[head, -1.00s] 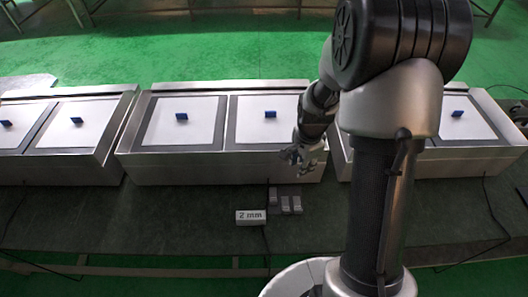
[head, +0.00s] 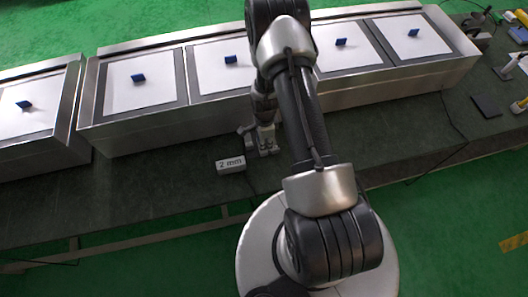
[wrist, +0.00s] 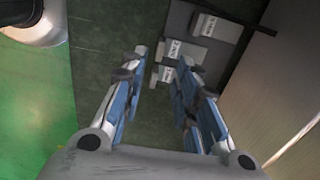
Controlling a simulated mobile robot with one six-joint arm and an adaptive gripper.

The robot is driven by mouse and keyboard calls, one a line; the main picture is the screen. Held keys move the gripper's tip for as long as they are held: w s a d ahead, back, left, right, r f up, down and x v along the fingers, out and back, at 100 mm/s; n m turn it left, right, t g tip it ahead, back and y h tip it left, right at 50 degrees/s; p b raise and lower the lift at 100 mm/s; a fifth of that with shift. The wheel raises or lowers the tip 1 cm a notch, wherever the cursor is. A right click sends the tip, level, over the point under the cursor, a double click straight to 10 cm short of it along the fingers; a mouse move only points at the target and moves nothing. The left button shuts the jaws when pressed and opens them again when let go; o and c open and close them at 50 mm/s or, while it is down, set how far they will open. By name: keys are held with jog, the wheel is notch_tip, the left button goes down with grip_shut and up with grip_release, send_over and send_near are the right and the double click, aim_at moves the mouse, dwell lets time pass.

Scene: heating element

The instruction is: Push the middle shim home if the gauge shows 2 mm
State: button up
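The gauge (head: 230,165) is a small white block on the dark bench in the head view and reads "2 mm". In the head view my gripper (head: 262,142) hides most of the shims.
Metal housings (head: 130,137) with white panels and blue tabs stand behind the shims. A metal wall (wrist: 268,85) rises at the right of the wrist view. Dark bench (head: 150,185) lies bare left of the gauge. A cable runs over the bench by the gauge.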

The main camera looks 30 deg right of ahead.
notch_tip(320, 180, down, 8)
jog(key=shift+f+b, duration=0.15)
jog(key=shift+b, duration=0.75)
grip_shut()
